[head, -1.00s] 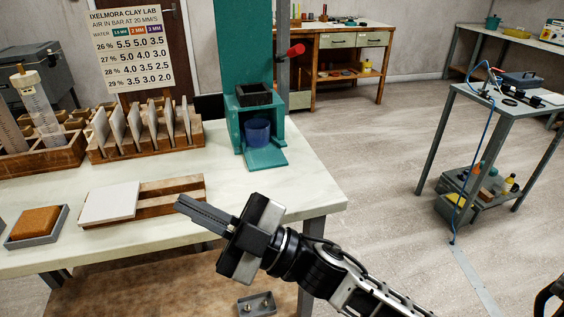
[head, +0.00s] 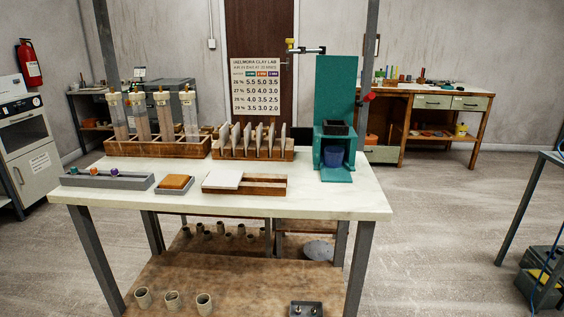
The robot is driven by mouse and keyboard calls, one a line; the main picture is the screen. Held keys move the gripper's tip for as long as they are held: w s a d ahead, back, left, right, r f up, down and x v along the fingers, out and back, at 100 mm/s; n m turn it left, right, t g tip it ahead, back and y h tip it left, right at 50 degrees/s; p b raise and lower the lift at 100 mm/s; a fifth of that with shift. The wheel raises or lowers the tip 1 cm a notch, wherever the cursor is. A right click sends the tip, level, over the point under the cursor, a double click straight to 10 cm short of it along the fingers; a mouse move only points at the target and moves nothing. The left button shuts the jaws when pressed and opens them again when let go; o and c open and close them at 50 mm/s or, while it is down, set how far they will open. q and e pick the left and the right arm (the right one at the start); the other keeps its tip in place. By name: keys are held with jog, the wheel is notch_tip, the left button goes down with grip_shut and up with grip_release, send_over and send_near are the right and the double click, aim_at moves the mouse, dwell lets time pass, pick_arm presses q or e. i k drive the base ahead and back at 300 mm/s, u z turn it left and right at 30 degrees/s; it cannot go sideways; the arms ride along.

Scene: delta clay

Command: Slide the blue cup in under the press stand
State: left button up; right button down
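The blue cup (head: 333,156) stands upright inside the lower opening of the teal press stand (head: 335,95), below a dark square box (head: 336,128). The stand is at the right end of the white table (head: 350,200). A teal plate (head: 336,175) juts out in front of the cup. The press has a red-tipped handle (head: 369,97) on its right side. Neither of my grippers shows in the head view now.
A wooden rack of upright slabs (head: 252,150) stands left of the press, with a rack of clear tubes (head: 155,140) further left. A white slab on a wooden block (head: 245,184), a sponge tray (head: 174,184) and a long grey tray (head: 107,180) line the front. The table's front right is clear.

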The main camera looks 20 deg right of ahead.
aim_at(334, 156)
jog(key=u, duration=0.95)
jog(key=i, duration=0.85)
jog(key=z, duration=1.5)
